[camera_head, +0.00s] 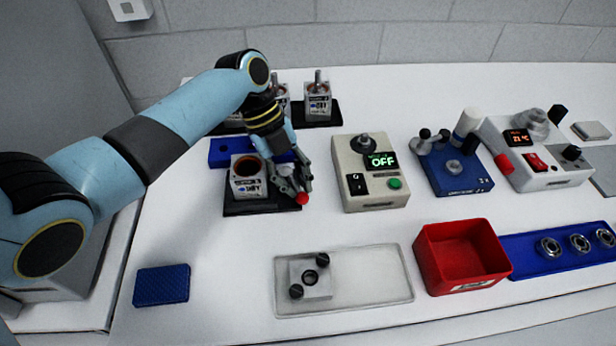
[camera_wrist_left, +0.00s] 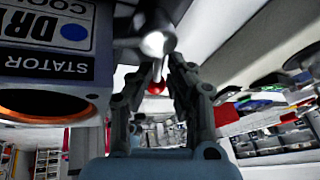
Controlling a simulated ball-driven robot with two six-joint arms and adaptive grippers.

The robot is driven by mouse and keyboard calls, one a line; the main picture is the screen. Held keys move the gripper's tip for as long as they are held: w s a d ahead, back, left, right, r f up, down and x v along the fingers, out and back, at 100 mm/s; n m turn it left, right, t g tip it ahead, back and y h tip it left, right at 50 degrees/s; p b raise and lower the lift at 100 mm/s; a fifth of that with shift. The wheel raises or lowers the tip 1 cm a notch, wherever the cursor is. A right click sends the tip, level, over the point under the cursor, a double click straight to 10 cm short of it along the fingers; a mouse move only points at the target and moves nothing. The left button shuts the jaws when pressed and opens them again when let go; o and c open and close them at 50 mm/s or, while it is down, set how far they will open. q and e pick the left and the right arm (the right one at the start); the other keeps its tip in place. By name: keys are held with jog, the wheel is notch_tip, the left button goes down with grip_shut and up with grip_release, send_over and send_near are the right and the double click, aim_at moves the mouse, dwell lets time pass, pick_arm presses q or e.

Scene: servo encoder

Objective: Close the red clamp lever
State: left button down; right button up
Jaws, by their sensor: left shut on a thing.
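The red clamp lever shows as a red ball knob (camera_head: 302,198) at the front right of a black clamp base (camera_head: 262,207). A grey stator block (camera_head: 246,182) with a copper-lined bore sits on that base. My left gripper (camera_head: 303,187) reaches down beside the stator's right side, with its fingers around the lever. In the left wrist view the red knob (camera_wrist_left: 156,87) and its pale stem lie between the fingertips (camera_wrist_left: 164,80). The left gripper is shut on the lever. The stator (camera_wrist_left: 48,60) fills the left of that view. My right gripper is not in view.
A beige control box (camera_head: 370,172) reading OFF stands close to the right of the gripper. A blue block (camera_head: 228,152) is behind the stator. A clear tray (camera_head: 372,275), a red bin (camera_head: 462,257) and a blue pad (camera_head: 162,285) lie in front. White table is free left of the tray.

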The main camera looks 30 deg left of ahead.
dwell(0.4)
pick_arm(q)
jog(key=c, duration=1.1)
grip_release()
jog(key=shift+w, duration=0.1)
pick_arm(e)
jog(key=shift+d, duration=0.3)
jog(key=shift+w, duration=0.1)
pick_arm(q)
jog(key=shift+d, duration=0.1)
